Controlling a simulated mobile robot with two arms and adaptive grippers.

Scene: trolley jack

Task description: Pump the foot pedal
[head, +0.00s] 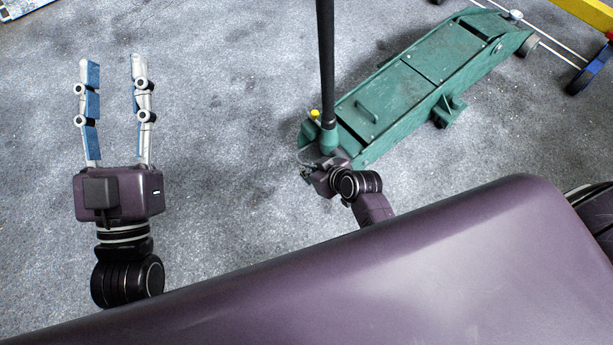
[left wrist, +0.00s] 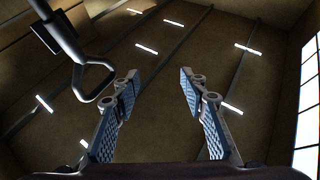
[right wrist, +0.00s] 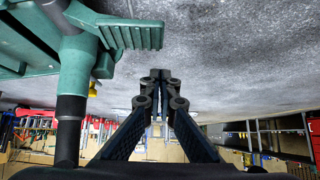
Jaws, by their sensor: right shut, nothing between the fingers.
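The green trolley jack (head: 425,85) stands on the floor at upper right, its black handle (head: 326,60) rising upright. The green ribbed foot pedal (right wrist: 137,36) sticks out beside the handle's base in the right wrist view, which shows the floor at the top. My right gripper (right wrist: 160,76) is shut and empty, its tips close to the pedal in the picture; I cannot tell if they touch. In the head view the right gripper (head: 308,172) is small and partly hidden by its own wrist. My left gripper (head: 112,65) is open, raised and empty, left of the jack.
A yellow knob (head: 315,113) sits by the handle base. The handle's loop grip (left wrist: 93,82) shows left of my left fingers in the left wrist view. A blue-and-yellow object (head: 590,68) stands at the right edge. The floor (head: 220,110) between my left gripper and the jack is clear.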

